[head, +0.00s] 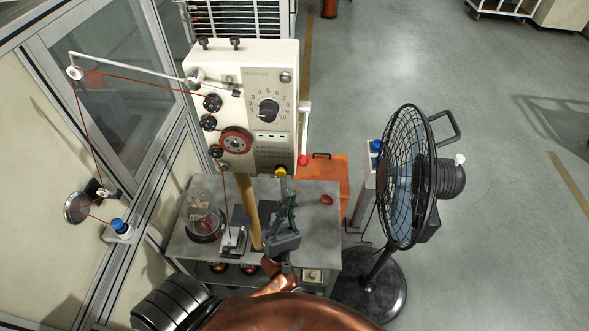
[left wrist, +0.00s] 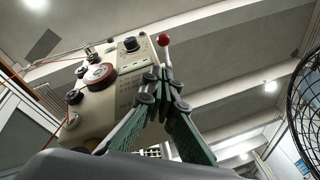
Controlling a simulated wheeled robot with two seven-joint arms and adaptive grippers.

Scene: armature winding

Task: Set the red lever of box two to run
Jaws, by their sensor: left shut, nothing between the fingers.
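A cream control box (head: 238,105) with a numbered dial stands on a post above a grey table. The red knob (left wrist: 164,40) also shows in the left wrist view, just beyond the fingertips. My left gripper (head: 282,182) points up below the box's lower right corner, below and left of the knob. Its fingers (left wrist: 163,75) are shut and empty, apparently apart from the lever. My right gripper is not in view.
A black fan (head: 405,175) stands at the right. A red wire (head: 140,82) runs over pulleys left of the box. The grey table (head: 318,222) carries a glass jar (head: 205,215) and a red ring (head: 326,199). Open floor lies beyond the fan.

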